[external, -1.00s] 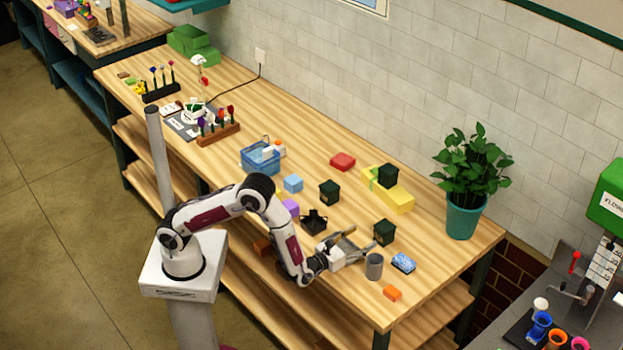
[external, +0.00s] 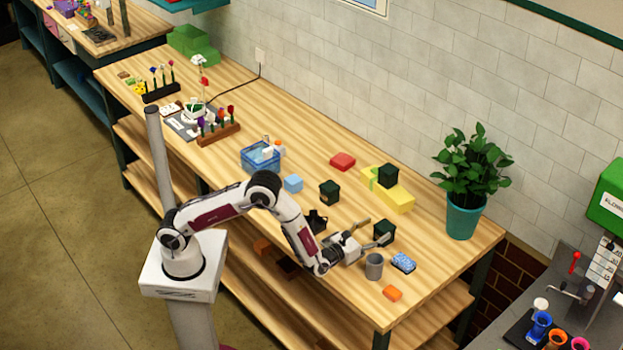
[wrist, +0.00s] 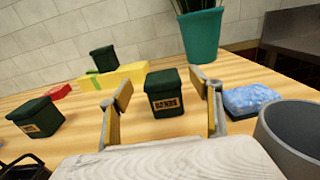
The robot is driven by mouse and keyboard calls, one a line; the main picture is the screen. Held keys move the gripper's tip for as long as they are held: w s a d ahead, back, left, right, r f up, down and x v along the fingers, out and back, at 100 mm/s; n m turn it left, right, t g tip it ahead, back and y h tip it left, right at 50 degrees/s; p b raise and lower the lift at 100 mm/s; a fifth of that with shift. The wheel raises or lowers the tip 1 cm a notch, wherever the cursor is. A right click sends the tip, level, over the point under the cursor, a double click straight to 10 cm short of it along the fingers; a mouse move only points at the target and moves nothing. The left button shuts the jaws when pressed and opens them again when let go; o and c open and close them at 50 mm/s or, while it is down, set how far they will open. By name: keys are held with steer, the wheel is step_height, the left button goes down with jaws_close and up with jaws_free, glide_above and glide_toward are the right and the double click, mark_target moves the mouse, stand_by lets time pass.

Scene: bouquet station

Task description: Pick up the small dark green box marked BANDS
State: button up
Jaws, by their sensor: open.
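A small dark green box (external: 384,231) stands upright on the bench, beyond the grey cup. In the wrist view this box (wrist: 164,92) has a tan label whose blurred letters look like BANDS, though I cannot read them surely. My gripper (external: 371,234) is open and low over the bench, pointing at this box. In the wrist view my open fingers (wrist: 162,98) stand to the left and right of it, with the box between or just past the tips. I cannot tell whether either finger touches it.
A similar dark green box (external: 329,191) stands to the left, and another (external: 388,175) sits on a yellow box (external: 396,200). A grey cup (external: 374,266) and blue patterned block (external: 403,262) are close on the right. A potted plant (external: 464,215) stands farther back.

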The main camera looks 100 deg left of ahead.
mark_target(385, 226)
steer(key=shift+w+a+f, duration=0.25)
steer(key=shift+w+a, duration=0.4)
steer(key=shift+w, duration=0.05)
steer(key=shift+w+a+f, duration=0.25)
steer(key=shift+w+a, duration=0.35)
steer(key=shift+w, duration=0.05)
steer(key=shift+x, duration=0.8)
steer(key=shift+r, duration=0.1)
steer(key=c, duration=1.3)
